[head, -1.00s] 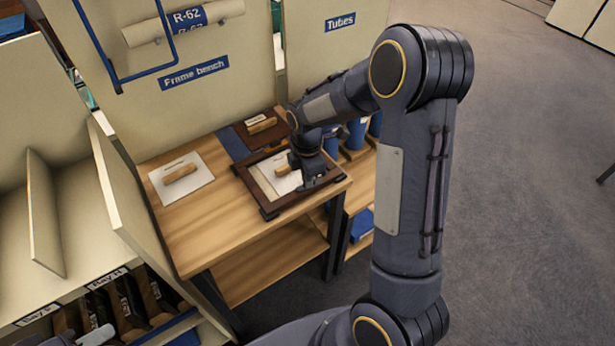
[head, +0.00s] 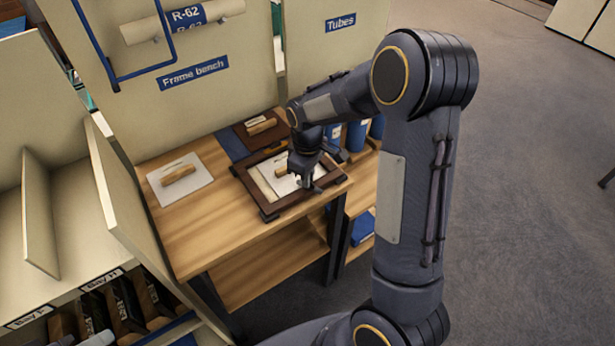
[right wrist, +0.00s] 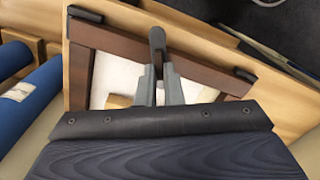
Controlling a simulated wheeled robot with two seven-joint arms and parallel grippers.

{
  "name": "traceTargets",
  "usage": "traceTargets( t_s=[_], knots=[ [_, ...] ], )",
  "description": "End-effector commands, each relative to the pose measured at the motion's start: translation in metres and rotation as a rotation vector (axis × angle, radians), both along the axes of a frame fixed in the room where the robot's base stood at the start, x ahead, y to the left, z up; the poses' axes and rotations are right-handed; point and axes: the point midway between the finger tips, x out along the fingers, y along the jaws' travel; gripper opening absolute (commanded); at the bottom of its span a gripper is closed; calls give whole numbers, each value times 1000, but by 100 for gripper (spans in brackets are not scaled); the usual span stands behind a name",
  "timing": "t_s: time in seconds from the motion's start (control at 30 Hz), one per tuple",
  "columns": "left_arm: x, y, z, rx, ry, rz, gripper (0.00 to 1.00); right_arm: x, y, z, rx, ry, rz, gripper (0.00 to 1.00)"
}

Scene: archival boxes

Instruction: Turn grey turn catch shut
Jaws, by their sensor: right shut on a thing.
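A dark brown frame (head: 270,208) with black corner pieces lies flat on the wooden bench. A pale panel (head: 264,184) and a wooden block (head: 282,171) lie inside it. My right gripper (head: 306,186) is over the frame's right part, pointing down. In the right wrist view, its two grey fingers (right wrist: 160,88) are closed around the grey turn catch (right wrist: 157,40). The catch's rounded end sticks out past the fingertips, across the brown rail (right wrist: 120,42). The gripper hides the catch's inner part. My left gripper is not seen.
A white board (head: 200,187) with a wooden block lies left on the bench, and a dark brown board (head: 250,138) behind the frame. Blue tubes (head: 356,135) stand right of the bench. An upright partition (head: 130,205) bounds the left side.

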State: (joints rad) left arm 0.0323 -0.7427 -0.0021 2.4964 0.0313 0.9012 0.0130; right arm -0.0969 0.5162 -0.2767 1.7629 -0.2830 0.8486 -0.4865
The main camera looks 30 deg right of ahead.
Motion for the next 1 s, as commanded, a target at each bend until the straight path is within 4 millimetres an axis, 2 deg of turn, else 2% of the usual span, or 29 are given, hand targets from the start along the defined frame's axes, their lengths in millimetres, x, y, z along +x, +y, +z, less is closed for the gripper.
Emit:
traceTargets(
  t_s=[0.2,0.5,1.0],
  knots=[
    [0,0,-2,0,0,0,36,1,-1,1,0,-2,-187,0],
    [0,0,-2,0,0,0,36,1,-2,1,-1,-3,-375,0],
    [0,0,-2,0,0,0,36,2,-2,1,1,-3,-469,0]
  ],
)
